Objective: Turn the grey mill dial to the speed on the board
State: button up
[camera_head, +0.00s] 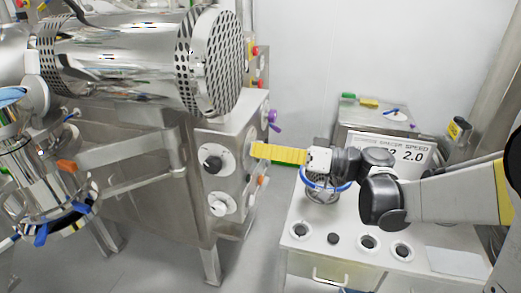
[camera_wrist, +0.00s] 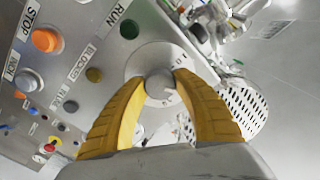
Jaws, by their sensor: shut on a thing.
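My gripper (camera_head: 254,150) reaches left to the mill's front panel in the head view. In the wrist view, its two yellow fingers (camera_wrist: 160,78) are closed on the sides of a round grey dial knob (camera_wrist: 158,88). The knob sits on a pale scale disc (camera_wrist: 148,58) with small marks and digits; only a few digits show, and I cannot read the dial's setting. In the head view my fingers hide the knob.
Another panel dial with a black knob (camera_head: 212,163) and one with a pale knob (camera_head: 219,208) sit left of my gripper. The wrist view shows a green RUN button (camera_wrist: 129,29) and an orange STOP button (camera_wrist: 46,40). A white bench (camera_head: 345,262) stands below my arm.

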dwell(0.5)
jog(key=o, duration=1.2)
jog(key=v, duration=1.2)
